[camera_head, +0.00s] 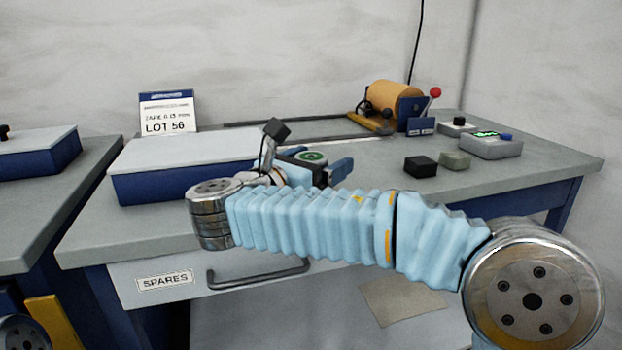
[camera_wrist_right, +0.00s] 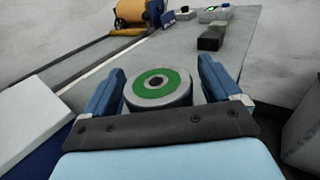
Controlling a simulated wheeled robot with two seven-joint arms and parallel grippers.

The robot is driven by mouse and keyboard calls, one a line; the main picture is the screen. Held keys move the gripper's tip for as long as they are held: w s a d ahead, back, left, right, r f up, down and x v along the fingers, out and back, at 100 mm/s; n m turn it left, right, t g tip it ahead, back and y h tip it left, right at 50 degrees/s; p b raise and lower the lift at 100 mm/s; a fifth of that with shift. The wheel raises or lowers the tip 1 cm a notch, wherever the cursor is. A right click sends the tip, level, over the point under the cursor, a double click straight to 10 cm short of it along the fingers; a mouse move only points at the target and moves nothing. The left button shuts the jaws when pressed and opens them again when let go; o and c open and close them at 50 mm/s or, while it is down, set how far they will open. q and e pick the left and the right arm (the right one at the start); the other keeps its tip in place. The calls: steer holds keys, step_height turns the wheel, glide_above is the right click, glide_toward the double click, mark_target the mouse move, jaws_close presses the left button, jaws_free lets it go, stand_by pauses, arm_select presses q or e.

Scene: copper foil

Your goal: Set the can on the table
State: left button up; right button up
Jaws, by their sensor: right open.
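The can (camera_wrist_right: 158,88) is a short grey cylinder with a green ring and a dark centre on top. It appears upright on the grey table (camera_head: 480,178), between the blue fingers of my right gripper (camera_wrist_right: 162,72). The fingers are open, with a visible gap on the right side and a narrower one on the left. In the head view, the can's green top (camera_head: 312,156) shows beside my right gripper (camera_head: 328,164), and my arm hides its lower part. My left gripper is not in view.
A white-topped blue box (camera_head: 185,160) stands left of the gripper. A dark block (camera_head: 420,167) and a grey-green block (camera_head: 455,160) lie to the right. An orange roll (camera_head: 393,97), a red-knobbed lever (camera_head: 434,93) and a control box (camera_head: 490,147) stand behind. The right front tabletop is clear.

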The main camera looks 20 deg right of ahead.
steer(key=shift+c, duration=0.5)
steer(key=c, duration=1)
steer(key=shift+c, duration=0.6)
steer(key=shift+r, duration=0.1)
